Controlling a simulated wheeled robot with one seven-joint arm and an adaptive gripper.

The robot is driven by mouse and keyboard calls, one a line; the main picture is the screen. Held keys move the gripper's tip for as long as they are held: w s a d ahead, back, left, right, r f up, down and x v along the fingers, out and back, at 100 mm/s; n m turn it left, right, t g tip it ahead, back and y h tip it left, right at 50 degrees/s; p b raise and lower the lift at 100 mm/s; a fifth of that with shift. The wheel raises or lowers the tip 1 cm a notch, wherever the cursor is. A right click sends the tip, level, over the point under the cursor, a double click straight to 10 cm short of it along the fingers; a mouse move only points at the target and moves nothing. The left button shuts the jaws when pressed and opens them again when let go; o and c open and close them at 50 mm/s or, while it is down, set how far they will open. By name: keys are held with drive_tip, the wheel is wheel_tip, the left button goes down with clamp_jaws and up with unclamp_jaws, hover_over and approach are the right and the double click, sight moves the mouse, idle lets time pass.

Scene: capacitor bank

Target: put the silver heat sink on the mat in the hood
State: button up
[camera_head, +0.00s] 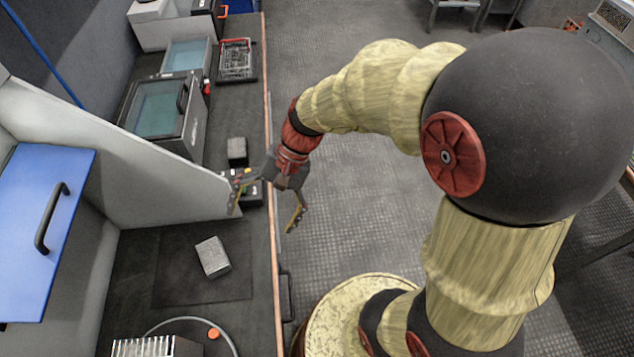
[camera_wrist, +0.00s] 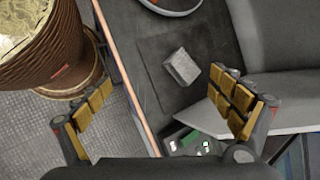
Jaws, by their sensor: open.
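A silver-grey block (camera_head: 212,257), which looks like the heat sink, lies on the dark square mat (camera_head: 178,285) in the hood, beside the white side wall. In the wrist view the block (camera_wrist: 182,68) rests flat on the mat (camera_wrist: 155,40), with bare mat around it. My gripper (camera_head: 262,218) is open and empty, above the counter's front edge, up and to the right of the block in the head view. In the wrist view my gripper's (camera_wrist: 160,80) fingers are spread wide, with nothing between them; the block is farther off, below them.
The hood's white side wall (camera_head: 150,175) and blue panel (camera_head: 40,230) stand at left. A grey block (camera_head: 237,150) and a dark device (camera_head: 250,193) sit beyond the wall. A finned item (camera_head: 143,347) and a cable with an orange end (camera_head: 213,333) lie near the bottom.

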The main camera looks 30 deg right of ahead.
drive_tip(key=s+d+r+n+t+h, duration=0.3)
drive_tip(key=d+r, duration=0.2)
drive_tip(key=r, duration=0.2)
drive_tip(key=s+d+r+n+t+h, duration=0.3)
drive_tip(key=s+d+r+n, duration=0.1)
drive_tip(key=r, duration=0.3)
drive_tip(key=shift+d+t+h, duration=0.3)
drive_tip(key=shift+d+t, duration=0.1)
drive_tip(key=shift+d, duration=0.3)
drive_tip(key=shift+s+r, duration=0.1)
drive_tip(key=shift+c, duration=1)
